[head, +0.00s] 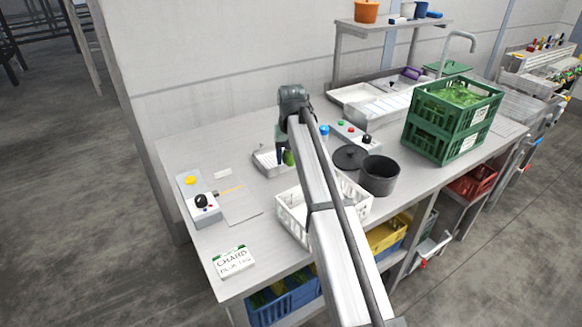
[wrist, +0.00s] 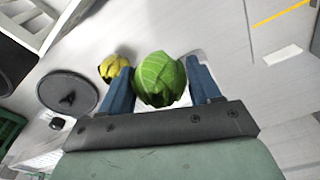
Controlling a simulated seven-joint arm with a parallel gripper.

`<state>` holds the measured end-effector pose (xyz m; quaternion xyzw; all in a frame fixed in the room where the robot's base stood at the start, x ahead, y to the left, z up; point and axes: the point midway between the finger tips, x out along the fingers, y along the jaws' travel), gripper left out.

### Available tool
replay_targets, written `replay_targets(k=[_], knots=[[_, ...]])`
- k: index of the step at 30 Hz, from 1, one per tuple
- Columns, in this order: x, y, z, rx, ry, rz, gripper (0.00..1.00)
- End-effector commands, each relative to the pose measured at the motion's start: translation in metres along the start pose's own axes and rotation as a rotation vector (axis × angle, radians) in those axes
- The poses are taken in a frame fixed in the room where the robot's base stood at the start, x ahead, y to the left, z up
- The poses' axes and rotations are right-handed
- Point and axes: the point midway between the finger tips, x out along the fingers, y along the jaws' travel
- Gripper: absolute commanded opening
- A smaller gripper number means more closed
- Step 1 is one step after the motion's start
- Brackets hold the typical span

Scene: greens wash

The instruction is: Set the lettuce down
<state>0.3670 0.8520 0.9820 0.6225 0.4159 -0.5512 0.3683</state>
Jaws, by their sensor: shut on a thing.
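My gripper (wrist: 160,75) is shut on a round green lettuce (wrist: 160,80), which sits between its two blue fingers. In the head view the gripper (head: 284,152) and a bit of the lettuce (head: 289,158) are over or beside a small white tray (head: 264,163). A pale edge of the tray shows behind the lettuce in the wrist view. I cannot tell whether the lettuce touches anything below. A second, yellowish head (wrist: 114,67) lies left of the fingers in the wrist view; the arm seems to hide it in the head view.
A white basket (head: 292,222), a black pot (head: 379,177) and a dark lid (head: 349,157) stand near my arm. Stacked green crates (head: 431,142) are at right. Bare steel lies left of the tray.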

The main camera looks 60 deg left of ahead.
Motion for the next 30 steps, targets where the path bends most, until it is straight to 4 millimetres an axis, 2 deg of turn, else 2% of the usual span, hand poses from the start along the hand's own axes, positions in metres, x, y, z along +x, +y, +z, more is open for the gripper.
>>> replay_targets(k=[5,8,14,21,24,30], knots=[[-0.015,0.013,-0.002,0.014,0.000,0.002,0.31],[-0.017,0.037,-0.003,0.041,0.000,0.005,0.31],[-0.019,0.115,0.001,0.126,0.002,0.015,0.31],[-0.024,0.209,0.017,0.231,0.006,0.026,0.31],[-0.025,0.237,0.024,0.262,0.007,0.026,0.31],[-0.028,0.279,0.038,0.283,0.007,0.023,0.31]])
